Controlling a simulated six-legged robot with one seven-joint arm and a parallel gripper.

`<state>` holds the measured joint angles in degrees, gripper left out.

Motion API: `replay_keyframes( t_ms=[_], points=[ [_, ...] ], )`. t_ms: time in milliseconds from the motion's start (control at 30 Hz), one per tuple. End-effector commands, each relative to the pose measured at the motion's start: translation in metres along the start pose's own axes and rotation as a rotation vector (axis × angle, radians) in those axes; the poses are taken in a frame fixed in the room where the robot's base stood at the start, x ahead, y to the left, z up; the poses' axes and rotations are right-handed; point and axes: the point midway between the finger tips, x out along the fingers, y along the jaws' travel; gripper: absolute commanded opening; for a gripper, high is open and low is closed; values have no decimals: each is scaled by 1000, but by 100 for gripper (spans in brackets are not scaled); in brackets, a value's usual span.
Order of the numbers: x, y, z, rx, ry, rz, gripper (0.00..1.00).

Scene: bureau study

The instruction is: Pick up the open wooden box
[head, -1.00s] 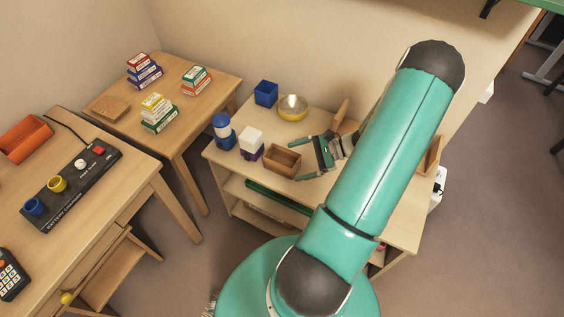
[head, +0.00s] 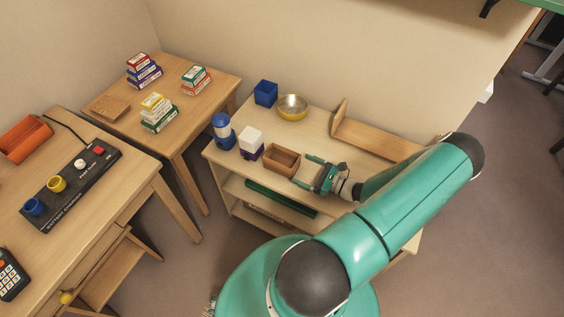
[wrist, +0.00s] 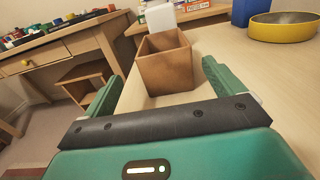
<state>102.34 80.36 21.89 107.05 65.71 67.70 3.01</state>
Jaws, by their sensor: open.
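The open wooden box (head: 282,160) is a small brown open-topped box near the front edge of the shelf unit's top. In the wrist view the box (wrist: 165,66) stands upright just ahead, between the lines of the two fingers. My gripper (head: 309,171) is open and empty, low over the top, at the right side of the box. Its green fingers point at the box; in the wrist view my gripper (wrist: 158,85) has one finger on each side. I cannot tell whether a fingertip touches the box.
A white-and-purple container (head: 250,143) and a blue-and-white one (head: 222,131) stand left of the box. A yellow bowl (head: 292,107) and a blue cup (head: 265,93) are behind it. A wooden book rack (head: 372,136) lies at the back right. Bare top lies between box and bowl.

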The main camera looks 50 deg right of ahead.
Motion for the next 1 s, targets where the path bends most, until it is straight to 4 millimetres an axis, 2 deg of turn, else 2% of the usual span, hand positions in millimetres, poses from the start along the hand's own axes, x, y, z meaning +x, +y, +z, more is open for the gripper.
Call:
replay_keyframes(
  t_ms=[100,367,600,867,1000],
  points=[
    [17,1,0,1,-1,2,94],
    [36,-3,1,0,-1,2,94],
    [71,-7,1,0,0,1,94],
    [75,-7,2,-1,1,0,94],
    [75,-7,2,-1,1,0,66]
  ],
)
